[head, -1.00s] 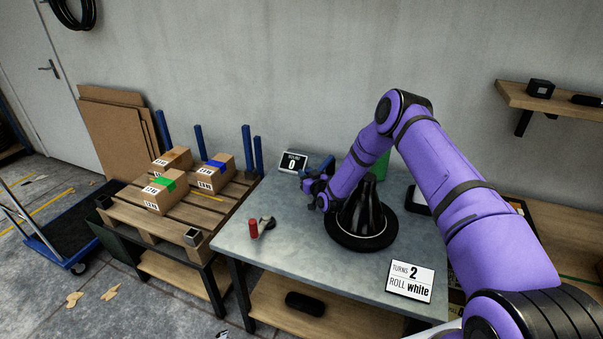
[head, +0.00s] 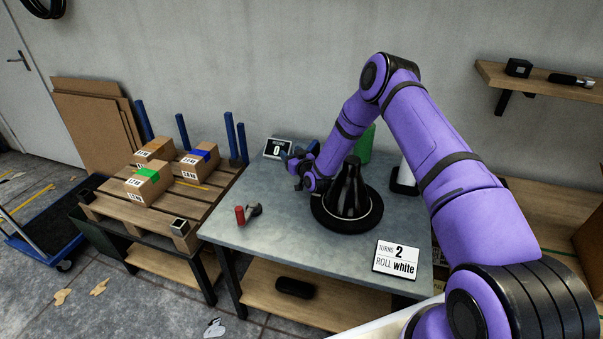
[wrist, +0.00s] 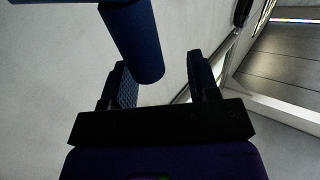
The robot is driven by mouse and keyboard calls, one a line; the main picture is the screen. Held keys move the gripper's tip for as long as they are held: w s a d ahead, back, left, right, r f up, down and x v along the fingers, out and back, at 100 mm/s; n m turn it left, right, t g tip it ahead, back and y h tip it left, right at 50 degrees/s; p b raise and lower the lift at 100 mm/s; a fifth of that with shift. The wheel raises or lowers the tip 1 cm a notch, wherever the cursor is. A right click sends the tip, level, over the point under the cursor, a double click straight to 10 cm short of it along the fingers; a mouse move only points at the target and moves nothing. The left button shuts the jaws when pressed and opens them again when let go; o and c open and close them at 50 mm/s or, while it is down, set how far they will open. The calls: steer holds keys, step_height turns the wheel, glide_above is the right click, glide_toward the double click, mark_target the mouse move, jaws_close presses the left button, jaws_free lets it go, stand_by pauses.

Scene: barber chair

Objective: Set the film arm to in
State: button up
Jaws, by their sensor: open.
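My gripper (head: 297,172) is at the far side of the metal table, left of the black cone on its round base. In the wrist view my gripper (wrist: 160,85) has its two fingers spread apart. A dark blue cylinder (wrist: 135,45) reaches down from the top, its end near the gap between the fingers. I cannot tell whether it touches them, and nothing is gripped. In the head view a small blue piece (head: 313,147) shows behind my gripper. I cannot tell for certain which part is the film arm; my arm hides much of that area.
The black cone (head: 348,195) stands mid-table. A red handle (head: 240,215) is at the front left. A small screen (head: 278,148) reads 0; a card (head: 396,258) reads turns 2, roll white. Green (head: 367,143) and white (head: 408,174) rolls stand behind. A pallet (head: 160,210) with boxes is left.

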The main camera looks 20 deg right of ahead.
steer(key=a+r+v, duration=0.1)
steer(key=a+v, duration=0.2)
steer(key=v, duration=1)
steer(key=shift+s+r, duration=0.2)
steer(key=shift+s, duration=0.55)
steer(key=shift+a, duration=0.1)
